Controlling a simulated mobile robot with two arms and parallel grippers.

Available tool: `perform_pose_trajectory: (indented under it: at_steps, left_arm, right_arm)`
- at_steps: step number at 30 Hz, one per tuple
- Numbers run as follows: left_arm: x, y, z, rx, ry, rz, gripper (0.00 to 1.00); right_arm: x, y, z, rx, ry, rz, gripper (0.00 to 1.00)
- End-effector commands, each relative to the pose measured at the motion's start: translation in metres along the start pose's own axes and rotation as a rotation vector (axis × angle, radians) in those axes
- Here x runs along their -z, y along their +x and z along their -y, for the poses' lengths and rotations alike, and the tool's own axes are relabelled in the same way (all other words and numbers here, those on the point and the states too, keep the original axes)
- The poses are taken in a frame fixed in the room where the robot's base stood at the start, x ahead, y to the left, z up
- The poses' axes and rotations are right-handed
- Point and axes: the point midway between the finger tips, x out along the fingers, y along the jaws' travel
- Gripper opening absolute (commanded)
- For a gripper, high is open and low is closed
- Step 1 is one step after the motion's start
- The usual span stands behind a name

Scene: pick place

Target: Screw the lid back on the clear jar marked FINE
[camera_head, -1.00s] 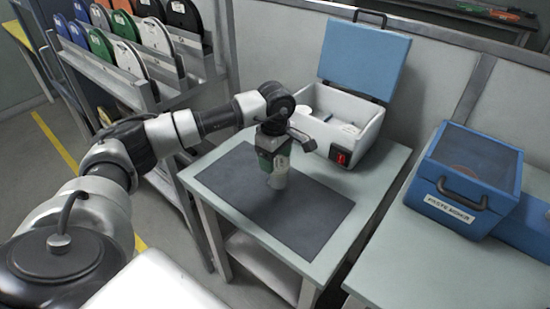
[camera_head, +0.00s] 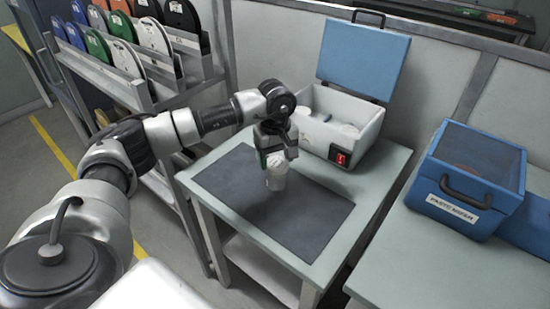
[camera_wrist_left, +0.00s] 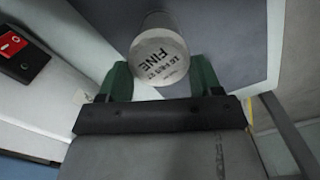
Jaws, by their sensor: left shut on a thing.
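The clear jar (camera_head: 276,182) stands upright on the dark mat (camera_head: 315,215) under my left gripper. Its white lid (camera_wrist_left: 159,57), marked FINE, faces the left wrist camera and sits at the top of the jar, between the green fingers. My left gripper (camera_head: 277,160) points down and is shut on the lid; in the left wrist view the fingertips (camera_wrist_left: 162,78) flank it. Whether the thread is tight cannot be seen. My right gripper is not in view.
Behind the mat stands an open white box with a blue lid (camera_head: 364,58) and a red switch (camera_head: 341,158), holding pale round items. A blue case (camera_head: 468,175) stands on the right table. A rack of discs (camera_head: 125,50) is at left. The mat's right part is clear.

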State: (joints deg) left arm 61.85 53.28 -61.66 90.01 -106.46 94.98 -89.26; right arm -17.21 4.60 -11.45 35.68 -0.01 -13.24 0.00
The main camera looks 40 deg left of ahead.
Motion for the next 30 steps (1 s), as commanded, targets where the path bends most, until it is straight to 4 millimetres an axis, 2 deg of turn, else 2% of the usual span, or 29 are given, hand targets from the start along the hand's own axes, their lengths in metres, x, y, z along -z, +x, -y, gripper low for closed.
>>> perform_pose_trajectory:
  at_steps: [12,26,30]
  left_arm:
    - [0.0,0.001,-0.002,0.001,0.186,0.001,0.49]
    - [-0.001,0.001,-0.002,0.0,0.237,0.0,0.49]
    - [-0.001,0.001,-0.003,0.0,0.322,0.001,0.49]
  right_arm:
    - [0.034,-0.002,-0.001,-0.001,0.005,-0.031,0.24]
    - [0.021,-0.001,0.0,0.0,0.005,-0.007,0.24]
    - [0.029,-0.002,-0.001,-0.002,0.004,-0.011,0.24]
